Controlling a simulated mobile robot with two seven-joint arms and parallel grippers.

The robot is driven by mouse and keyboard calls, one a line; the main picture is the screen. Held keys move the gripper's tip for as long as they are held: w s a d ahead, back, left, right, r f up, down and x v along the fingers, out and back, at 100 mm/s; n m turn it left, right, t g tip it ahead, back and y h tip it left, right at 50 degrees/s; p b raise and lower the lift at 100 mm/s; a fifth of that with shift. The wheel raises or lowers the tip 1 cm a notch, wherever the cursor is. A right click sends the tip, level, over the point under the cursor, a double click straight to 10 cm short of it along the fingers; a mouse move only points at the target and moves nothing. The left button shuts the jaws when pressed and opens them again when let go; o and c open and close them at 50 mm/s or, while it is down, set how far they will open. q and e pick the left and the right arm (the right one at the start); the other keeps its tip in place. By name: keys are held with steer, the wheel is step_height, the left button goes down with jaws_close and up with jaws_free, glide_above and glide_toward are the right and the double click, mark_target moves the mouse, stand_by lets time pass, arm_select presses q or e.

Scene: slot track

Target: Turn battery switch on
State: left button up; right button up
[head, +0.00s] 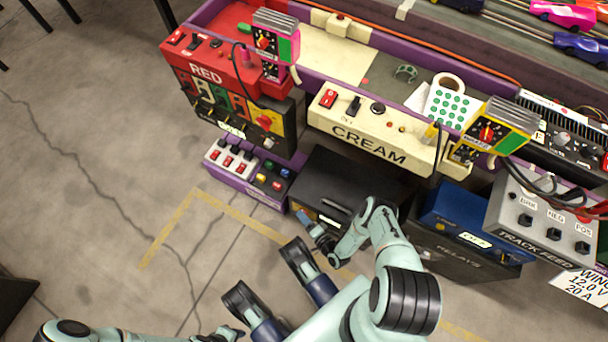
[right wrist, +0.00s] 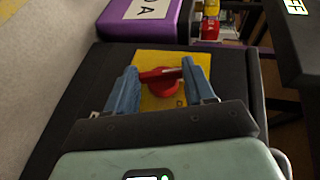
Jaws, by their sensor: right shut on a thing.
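In the right wrist view, the red rotary switch (right wrist: 165,88) has a short bar handle and sits on a yellow plate (right wrist: 147,62) on a dark box. My right gripper (right wrist: 160,75) has one blue finger at each end of the red handle and is shut on it. The handle lies roughly across the view, slightly tilted. In the head view, my right gripper (head: 308,222) is at the front of the black box (head: 350,182), and the switch is hidden or too small to make out. My left gripper (head: 225,333) is at the bottom edge, its jaws unclear.
A purple box with red switches (head: 240,172) stands just left of the black box. The concrete floor (head: 90,170) at left is largely clear.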

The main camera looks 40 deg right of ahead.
steer(key=shift+f+t, duration=0.15)
steer(key=shift+t, duration=0.45)
steer(key=shift+w+m, duration=0.1)
steer(key=shift+m, duration=0.2)
steer(key=o, duration=1)
steer(key=shift+o, duration=0.2)
